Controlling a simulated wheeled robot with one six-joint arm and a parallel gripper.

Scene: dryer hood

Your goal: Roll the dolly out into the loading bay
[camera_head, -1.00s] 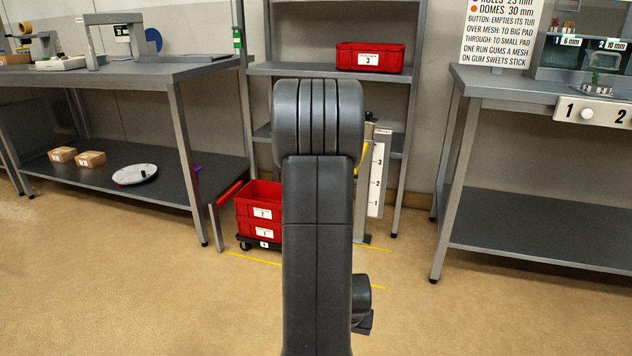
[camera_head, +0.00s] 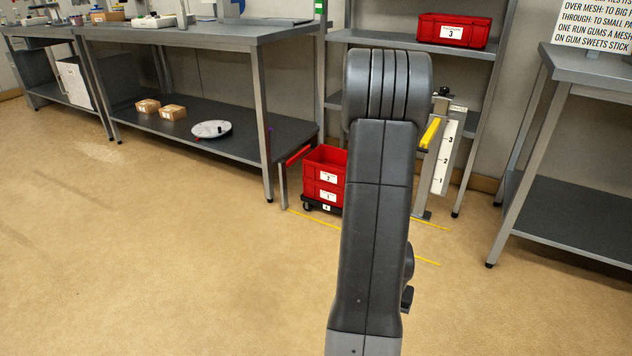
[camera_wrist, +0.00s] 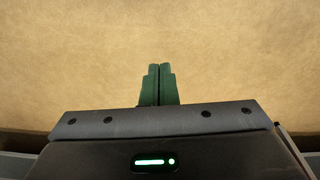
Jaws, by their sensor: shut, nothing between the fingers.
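The dolly (camera_head: 310,206) is a low black base with small wheels on the floor under the shelf rack, partly hidden behind my arm. Two red crates (camera_head: 322,176) are stacked on it, with white number labels. Yellow lines (camera_head: 315,219) on the floor run in front of the dolly. My gripper (camera_wrist: 158,70) shows in the wrist view with its two green fingers together and nothing between them. It points at bare tan floor, apart from the dolly. In the head view my arm hides the fingers.
A post with a number scale (camera_head: 440,160) and a yellow part stands right of my arm. A red crate (camera_head: 453,30) labelled 3 sits on the rack. A long bench (camera_head: 190,38) stands left, another bench (camera_head: 590,68) right. The floor at front left is clear.

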